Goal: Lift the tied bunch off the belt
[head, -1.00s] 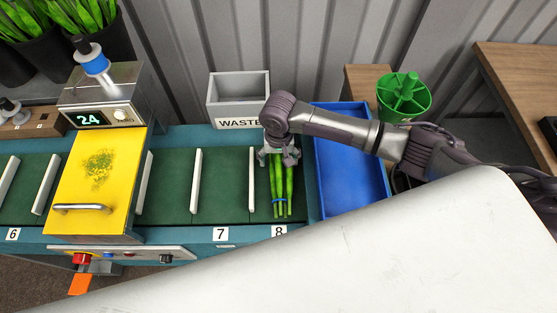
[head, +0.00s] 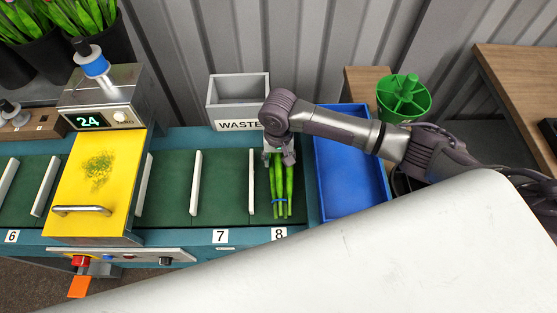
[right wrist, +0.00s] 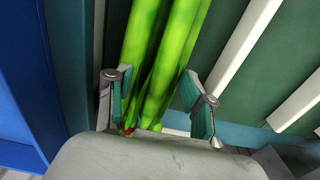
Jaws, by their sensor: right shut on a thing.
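The tied bunch (head: 280,190) of green stems lies lengthwise on the dark green belt (head: 225,180), in the slot above label 8, with a blue tie near its lower end. My right gripper (head: 281,160) is over its far end, shut on the stems. In the right wrist view, the stems (right wrist: 160,60) run between the two fingers of my right gripper (right wrist: 160,108); a bit of red shows near the palm. The bunch's far end is hidden under the gripper. The bunch still appears to be at belt level. My left gripper is not in view.
A blue tray (head: 350,180) is right of the belt. A grey WASTE bin (head: 238,90) stands behind it. White dividers (head: 196,183) cross the belt. A yellow-covered machine (head: 95,180) is at left, a green divided container (head: 404,97) at back right.

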